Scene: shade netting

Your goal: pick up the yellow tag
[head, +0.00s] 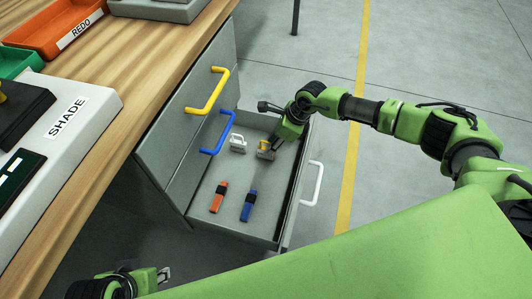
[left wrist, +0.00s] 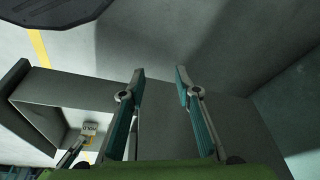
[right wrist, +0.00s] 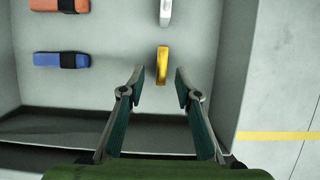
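The yellow tag (head: 265,150) lies toward the far right part of the open drawer (head: 222,215), partly hidden by my right gripper in the head view. In the right wrist view the yellow tag (right wrist: 162,65) shows as a narrow upright-looking strip, just ahead of and between the fingertips. My right gripper (right wrist: 161,78) is open, with a gap to the tag on both sides. My left gripper (left wrist: 160,75) is open and empty, away from the drawer's contents.
A white tag (head: 237,143) lies just left of the yellow one. A red-orange marker-like piece (head: 219,196) and a blue one (head: 249,205) lie nearer in the drawer. Yellow (head: 207,91), blue (head: 218,134) and white (head: 312,184) handles stick out. The wooden bench (head: 130,85) stands at left.

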